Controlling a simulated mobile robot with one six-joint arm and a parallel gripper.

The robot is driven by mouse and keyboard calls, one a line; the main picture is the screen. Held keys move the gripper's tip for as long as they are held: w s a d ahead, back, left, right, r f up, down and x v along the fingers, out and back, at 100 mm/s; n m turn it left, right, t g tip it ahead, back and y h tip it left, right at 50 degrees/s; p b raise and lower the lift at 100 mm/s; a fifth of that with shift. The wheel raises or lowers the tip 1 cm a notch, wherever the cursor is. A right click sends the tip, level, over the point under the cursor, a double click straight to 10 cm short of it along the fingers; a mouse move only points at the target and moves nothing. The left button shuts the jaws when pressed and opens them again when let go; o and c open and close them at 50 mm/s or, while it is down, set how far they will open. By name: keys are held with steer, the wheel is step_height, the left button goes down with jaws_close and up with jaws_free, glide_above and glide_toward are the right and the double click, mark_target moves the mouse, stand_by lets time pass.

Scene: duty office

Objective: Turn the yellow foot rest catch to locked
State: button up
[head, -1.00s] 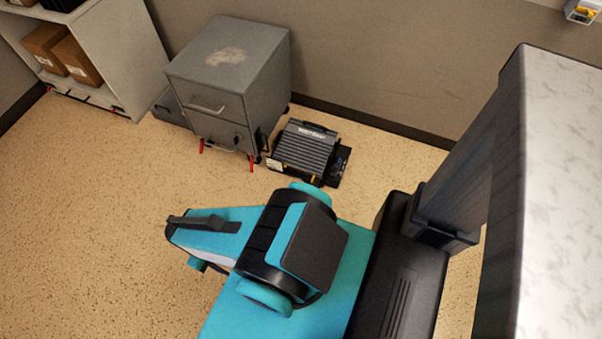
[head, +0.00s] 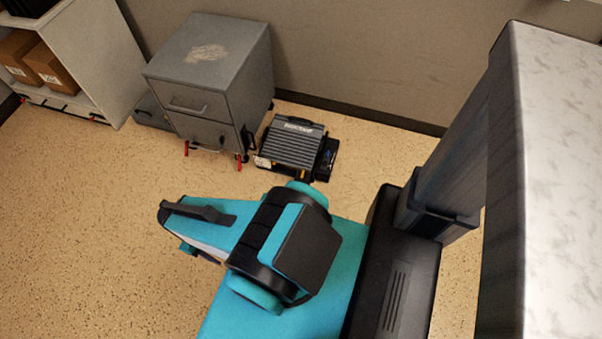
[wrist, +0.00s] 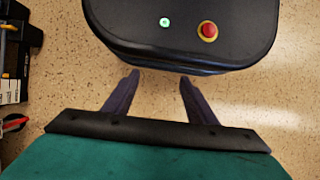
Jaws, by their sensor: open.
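The foot rest (head: 292,146), a dark unit with a ribbed grey top, sits on the floor beside the cabinet in the head view. A small yellow-orange spot (head: 302,174) shows at its front edge; it may be the catch, but it is too small to tell its position. In the wrist view, part of a dark unit with a pale label (wrist: 12,85) is cut off at the left edge. My gripper (wrist: 158,78) is open and empty, its two fingers apart over bare floor and pointing toward my own base. In the head view the fingers cannot be made out.
A grey drawer cabinet (head: 208,85) with red feet stands left of the foot rest. A shelf (head: 98,62) with cardboard boxes is at upper left. A pale-topped table or counter (head: 560,180) fills the right side. The speckled floor (head: 90,220) at left is clear.

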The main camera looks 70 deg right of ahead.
steer(key=w+d+f+b, duration=0.2)
steer(key=d+f+b, duration=0.15)
steer(key=d, duration=0.55)
steer(key=w+d+f+b, duration=0.2)
steer(key=d+b, duration=0.2)
steer(key=d, duration=0.4)
steer(key=w+d+f+b, duration=0.2)
steer(key=d+b, duration=0.2)
steer(key=d, duration=0.5)
steer(key=b, duration=0.9)
glide_toward(303, 175)
steer(key=v, duration=0.6)
steer(key=shift+s+d+f, duration=0.1)
steer(key=shift+d+f, duration=0.1)
steer(key=shift+d, duration=0.15)
steer(key=shift+f, duration=0.15)
steer(key=b+x, duration=0.1)
steer(key=x, duration=0.3)
steer(key=b+x, duration=0.1)
steer(key=x, duration=0.4)
steer(key=b+x, duration=0.2)
steer(key=x, duration=0.2)
steer(key=shift+d+f, duration=0.25)
steer(key=shift+f, duration=0.1)
